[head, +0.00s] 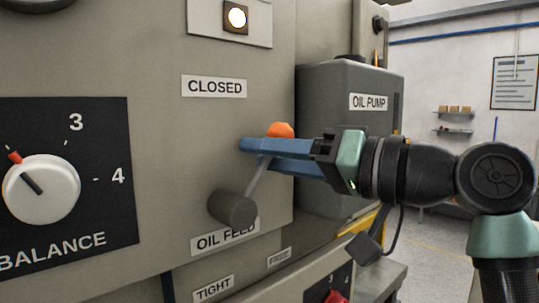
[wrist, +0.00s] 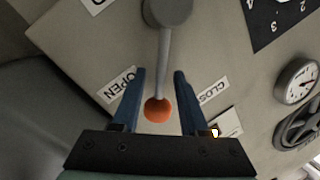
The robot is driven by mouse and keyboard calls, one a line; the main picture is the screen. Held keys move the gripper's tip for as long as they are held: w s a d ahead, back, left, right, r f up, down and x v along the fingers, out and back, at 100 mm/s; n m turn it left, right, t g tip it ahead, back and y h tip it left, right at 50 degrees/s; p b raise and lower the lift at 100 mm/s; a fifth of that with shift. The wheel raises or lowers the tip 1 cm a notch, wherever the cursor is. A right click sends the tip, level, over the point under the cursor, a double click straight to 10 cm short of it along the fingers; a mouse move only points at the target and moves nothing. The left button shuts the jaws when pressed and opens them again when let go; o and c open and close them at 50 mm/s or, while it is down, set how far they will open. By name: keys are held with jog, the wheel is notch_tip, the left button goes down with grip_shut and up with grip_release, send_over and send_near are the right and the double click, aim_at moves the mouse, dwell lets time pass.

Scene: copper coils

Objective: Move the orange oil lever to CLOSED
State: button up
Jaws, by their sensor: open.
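The oil lever has a grey round hub (head: 233,208) on the panel and a thin rod ending in an orange ball knob (head: 280,129). The rod slants up and right. In the wrist view the knob (wrist: 157,110) lies between the blue fingers of my gripper (wrist: 160,75), with a gap on each side. My gripper (head: 252,150) is open and reaches in from the right. The CLOSED label (head: 214,86) is above left of the knob. The wrist view shows the OPEN label (wrist: 119,85) left and the CLOSED label (wrist: 212,90) right; the lever points between them.
The OIL FEED label (head: 224,236) is partly covered by the hub. A lit lamp (head: 236,17) is above. The BALANCE dial (head: 42,190) is at left. The grey OIL PUMP box (head: 345,85) stands behind my gripper. TIGHT and FREE labels and a red knob (head: 336,297) are below.

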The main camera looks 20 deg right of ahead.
grip_shut()
dwell(1.3)
